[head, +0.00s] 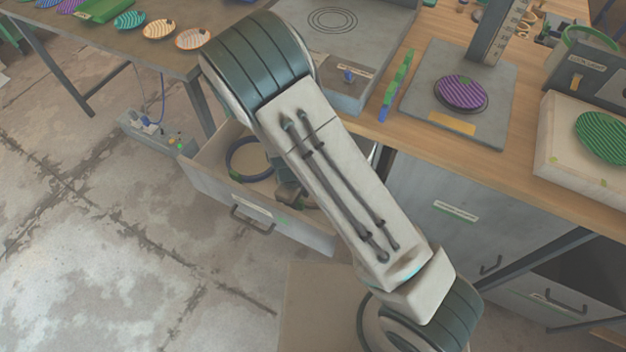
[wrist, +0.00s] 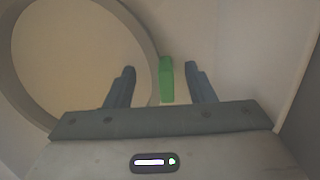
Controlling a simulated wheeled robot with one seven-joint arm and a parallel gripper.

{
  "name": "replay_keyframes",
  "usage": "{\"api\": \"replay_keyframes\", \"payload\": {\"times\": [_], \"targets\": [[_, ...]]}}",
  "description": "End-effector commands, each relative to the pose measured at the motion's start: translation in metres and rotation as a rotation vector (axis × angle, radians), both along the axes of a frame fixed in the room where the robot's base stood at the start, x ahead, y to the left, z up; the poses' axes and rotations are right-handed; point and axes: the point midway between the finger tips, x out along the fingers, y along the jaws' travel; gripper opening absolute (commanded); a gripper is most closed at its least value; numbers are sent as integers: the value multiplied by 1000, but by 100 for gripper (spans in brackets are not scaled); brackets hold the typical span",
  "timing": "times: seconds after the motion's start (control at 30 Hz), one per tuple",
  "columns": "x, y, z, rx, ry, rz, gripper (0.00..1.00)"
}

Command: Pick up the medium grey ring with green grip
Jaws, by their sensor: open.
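A grey ring (wrist: 146,22) lies flat in the open drawer, and its left part fills much of the wrist view. Its green grip (wrist: 167,80) sticks out at the ring's right edge. My gripper (wrist: 160,72) is open, with one dark finger on each side of the green grip and space between. In the head view a ring (head: 232,158) shows in the open drawer (head: 240,205), partly behind my arm. That ring looks dark, and I cannot tell its size class. My gripper is mostly hidden behind my arm there.
The drawer wall (wrist: 301,75) runs close along the right of the wrist view. In the head view the wooden bench (head: 415,155) stands above the drawer, with a press plate holding a purple striped disc (head: 461,92).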

Motion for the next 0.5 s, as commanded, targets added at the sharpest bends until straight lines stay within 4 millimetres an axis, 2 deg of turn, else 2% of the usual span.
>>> {"api": "replay_keyframes", "payload": {"times": [0.2,0.23,0.4,0.5], "targets": [[0,0,-1,0,0,1,49],[0,0,-1,0,0,1,46],[0,0,-1,0,0,0,0],[0,0,-1,0,0,0,0]]}}
